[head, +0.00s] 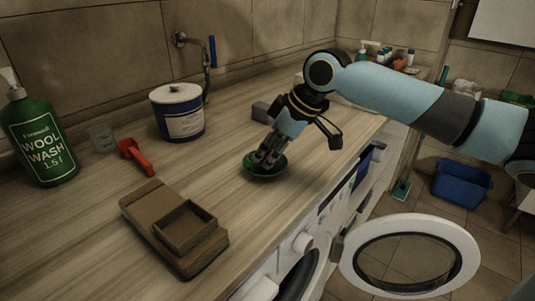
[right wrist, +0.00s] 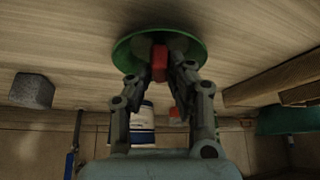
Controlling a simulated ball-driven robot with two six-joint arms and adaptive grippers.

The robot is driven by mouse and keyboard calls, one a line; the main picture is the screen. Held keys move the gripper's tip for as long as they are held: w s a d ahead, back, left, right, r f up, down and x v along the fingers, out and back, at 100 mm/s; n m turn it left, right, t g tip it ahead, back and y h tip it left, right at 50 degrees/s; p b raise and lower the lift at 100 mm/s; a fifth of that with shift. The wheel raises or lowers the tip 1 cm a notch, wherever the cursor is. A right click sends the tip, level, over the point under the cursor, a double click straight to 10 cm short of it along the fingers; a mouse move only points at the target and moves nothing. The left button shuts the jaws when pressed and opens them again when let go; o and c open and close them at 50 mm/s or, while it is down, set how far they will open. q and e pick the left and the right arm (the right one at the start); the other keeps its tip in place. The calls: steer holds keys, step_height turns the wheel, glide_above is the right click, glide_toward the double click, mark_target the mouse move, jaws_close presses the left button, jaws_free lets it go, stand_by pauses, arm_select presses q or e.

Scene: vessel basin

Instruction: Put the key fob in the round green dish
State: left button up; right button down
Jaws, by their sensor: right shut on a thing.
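The round green dish (head: 262,175) sits on the wooden counter near its front edge. My right gripper (head: 266,163) points down over it, with its fingertips inside the dish's outline. In the right wrist view, the green dish (right wrist: 126,52) lies at the top, and my right gripper (right wrist: 160,76) is shut on a small red block-like thing, taken as the key fob (right wrist: 159,60). The fob shows against the dish; whether it touches the bottom I cannot tell. In the head view the fob is hidden by the fingers. My left gripper is not in view.
A brown stepped wooden tray (head: 137,205) lies front left on the counter. A red tool (head: 136,155), a clear glass (head: 102,138), a wool wash bottle (head: 42,140) and a white-and-blue tub (head: 179,112) stand behind. A grey block (head: 261,112) is near my right gripper.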

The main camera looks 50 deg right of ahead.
steer(key=shift+f, duration=0.3)
steer(key=c, duration=1.2)
jaws_free()
steer(key=p+v, duration=0.1)
steer(key=v, duration=0.6)
steer(key=shift+s+d+r+p, duration=0.1)
steer(key=shift+r+p, duration=0.2)
steer(key=p+v, duration=0.3)
steer(key=v, duration=0.1)
steer(key=shift+s+r+p, duration=0.1)
steer(key=shift+r+p, duration=0.2)
